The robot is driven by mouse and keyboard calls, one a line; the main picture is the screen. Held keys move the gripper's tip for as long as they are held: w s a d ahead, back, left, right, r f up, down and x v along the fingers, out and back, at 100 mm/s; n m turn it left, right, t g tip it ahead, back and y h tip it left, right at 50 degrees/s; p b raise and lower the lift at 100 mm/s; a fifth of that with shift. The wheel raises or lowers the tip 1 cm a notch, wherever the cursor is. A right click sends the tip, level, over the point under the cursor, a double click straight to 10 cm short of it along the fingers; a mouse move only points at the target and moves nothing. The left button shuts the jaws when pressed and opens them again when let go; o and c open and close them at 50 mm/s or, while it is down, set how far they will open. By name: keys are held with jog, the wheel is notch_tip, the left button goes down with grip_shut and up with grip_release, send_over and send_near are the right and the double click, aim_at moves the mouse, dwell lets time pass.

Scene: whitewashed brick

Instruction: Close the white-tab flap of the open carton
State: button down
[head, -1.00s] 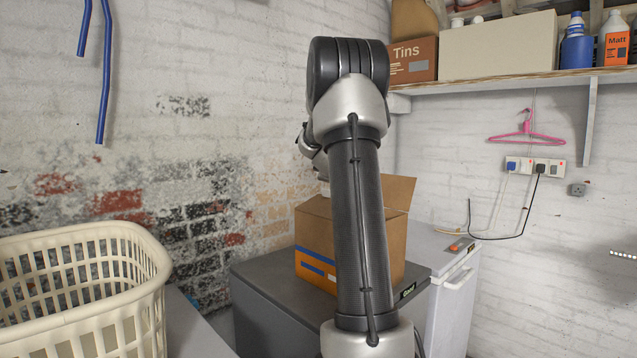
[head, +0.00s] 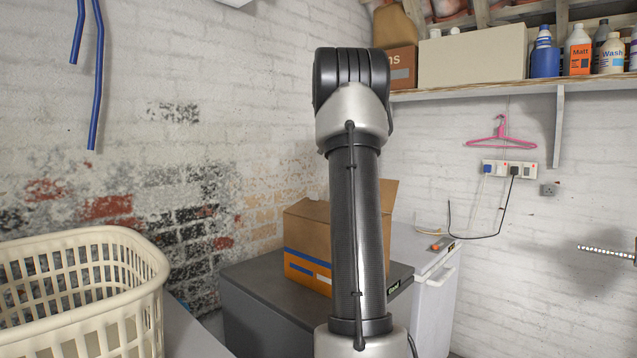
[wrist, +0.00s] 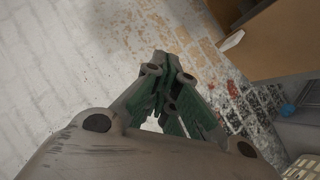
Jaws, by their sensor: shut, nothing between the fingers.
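The brown carton (head: 308,238), with blue and white stripes, stands on a dark grey lid, partly hidden behind my arm in the head view. A plain brown flap (head: 390,194) stands raised at its right side. A small white piece (head: 314,196) shows at the carton's top edge. In the wrist view a white tab (wrist: 232,41) juts from the edge of a brown carton panel (wrist: 282,45) at upper right. My gripper (wrist: 168,80) is shut and empty, apart from the tab, with brick wall behind it. The head view does not show the gripper.
A cream laundry basket (head: 85,290) stands at the left. A white chest (head: 425,275) is right of the carton. A shelf (head: 500,87) with boxes and bottles runs above. A pink hanger (head: 500,135) and sockets (head: 509,168) are on the right wall.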

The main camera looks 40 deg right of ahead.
jog(key=s+a+m+g+y, duration=0.2)
jog(key=a+m+y, duration=0.1)
jog(key=a, duration=0.1)
jog(key=x, duration=0.4)
jog(key=s+f+x, duration=0.1)
jog(key=x, duration=0.3)
jog(key=s+f+x, duration=0.1)
jog(key=x, duration=0.3)
jog(key=shift+w+a+f, duration=0.2)
jog(key=shift+f, duration=0.05)
jog(key=shift+d+f, duration=0.1)
jog(key=shift+f, duration=0.4)
jog(key=shift+y, duration=0.3)
jog(key=d+f+y, duration=0.1)
jog(key=d+f+m, duration=0.1)
jog(key=shift+w+d+f+y, duration=0.1)
jog(key=shift+d+f+y, duration=0.2)
jog(key=shift+y, duration=0.1)
jog(key=shift+f, duration=0.25)
jog(key=shift+r, duration=0.2)
